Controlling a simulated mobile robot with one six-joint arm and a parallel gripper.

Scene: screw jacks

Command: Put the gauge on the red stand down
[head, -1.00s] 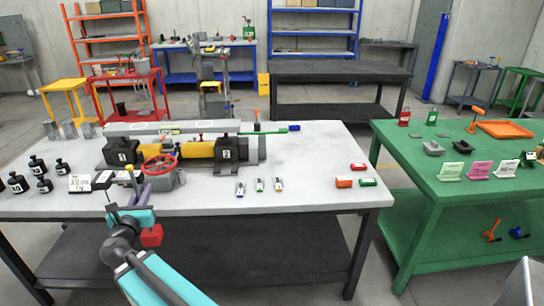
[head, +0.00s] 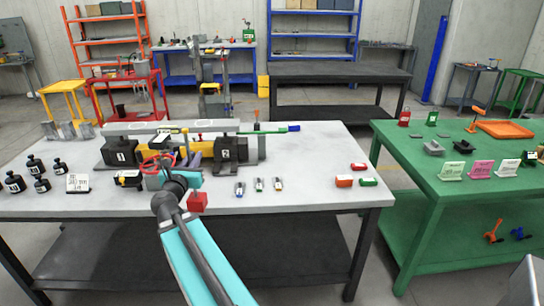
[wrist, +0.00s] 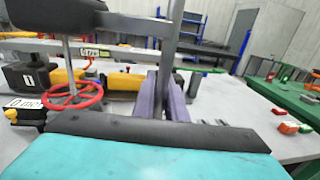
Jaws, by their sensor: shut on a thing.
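My gripper (head: 188,160) has purple fingers, which also show in the wrist view (wrist: 165,98). They are shut on the grey upright post (wrist: 171,45) of the gauge's stand. A dark gauge head with a pale face (head: 167,138) sits at the end of its side bar. In the wrist view the dark head (wrist: 52,12) is at the upper left, with a thin rod hanging toward the red handwheel (wrist: 72,97). The red stand base (head: 197,202) hangs below my gripper, over the grey table's front part. Any gap beneath it cannot be told. The wrist view hides the base.
Yellow-and-black jacks (head: 228,150) under a long grey beam stand just behind. A small black-and-yellow block (head: 128,179) and black weights (head: 35,165) lie left. Small marker-like pieces (head: 259,185) lie right. The grey table (head: 310,165) is bare between these and the red-green blocks (head: 344,180).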

